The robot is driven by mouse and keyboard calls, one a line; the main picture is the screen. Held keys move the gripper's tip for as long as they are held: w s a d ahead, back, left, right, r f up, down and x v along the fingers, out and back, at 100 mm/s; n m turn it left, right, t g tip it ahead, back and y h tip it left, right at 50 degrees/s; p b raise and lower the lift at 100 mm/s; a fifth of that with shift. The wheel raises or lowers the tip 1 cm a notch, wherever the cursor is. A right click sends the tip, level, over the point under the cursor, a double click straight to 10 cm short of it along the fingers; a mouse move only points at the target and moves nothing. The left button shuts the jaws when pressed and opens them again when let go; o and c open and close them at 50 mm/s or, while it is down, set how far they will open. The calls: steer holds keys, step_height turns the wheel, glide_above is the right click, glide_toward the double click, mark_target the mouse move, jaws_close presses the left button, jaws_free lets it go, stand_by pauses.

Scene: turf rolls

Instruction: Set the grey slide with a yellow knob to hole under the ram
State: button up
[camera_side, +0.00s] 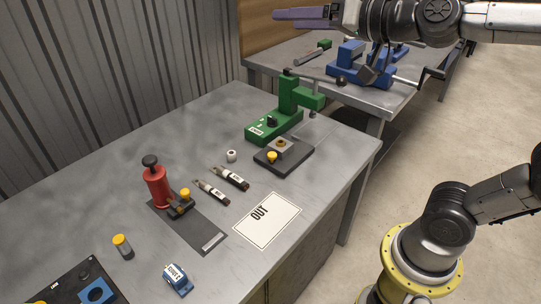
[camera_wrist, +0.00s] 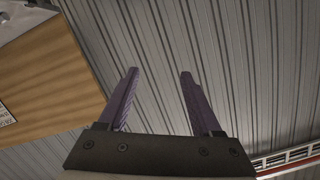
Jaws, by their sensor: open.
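My gripper (camera_side: 290,15) is raised high at the top of the side view, far above the bench and apart from everything on it. Its two purple fingers are open and empty in the wrist view (camera_wrist: 158,74). The green press (camera_side: 290,98) stands on the bench, with its short grey ram (camera_side: 314,113) hanging from the arm's right end. A dark plate (camera_side: 295,163) lies in front of the press. On it sits a small grey slide (camera_side: 283,146) with a brownish top, and a yellow knob (camera_side: 272,156) at its front left. The slide appears left of the ram; exact alignment is unclear.
A red tool (camera_side: 157,185) with another yellow knob (camera_side: 185,193) stands on a dark mat. Two dark labelled cylinders (camera_side: 212,190), a white ring (camera_side: 231,155), an OUT card (camera_side: 268,220) and a yellow-capped vial (camera_side: 122,245) lie nearby. A blue vise (camera_side: 360,65) is on the back bench.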

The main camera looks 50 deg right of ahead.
steer(key=w+d+r+m+h, duration=0.25)
steer(key=w+m+h, duration=0.2)
steer(key=w, duration=0.25)
steer(key=m+g+h, duration=0.3)
steer(key=m+h, duration=0.2)
steer(key=m, duration=0.1)
glide_above(272, 155)
steer(key=w, duration=0.1)
step_height(272, 155, down, 8)
steer(key=s+a+f+g+h, duration=0.1)
steer(key=s+a+f+g, duration=0.2)
steer(key=f, duration=0.7)
steer(key=a+f+g+h, duration=0.25)
steer(key=a+f, duration=0.35)
steer(key=f, duration=0.4)
steer(key=s+a+f+g+h, duration=0.15)
steer(key=a+f+g, duration=0.25)
steer(key=f, duration=0.6)
steer(key=shift+y, duration=0.45)
steer(key=x, duration=1.3)
steer(key=shift+w+d, duration=0.2)
jaws_close()
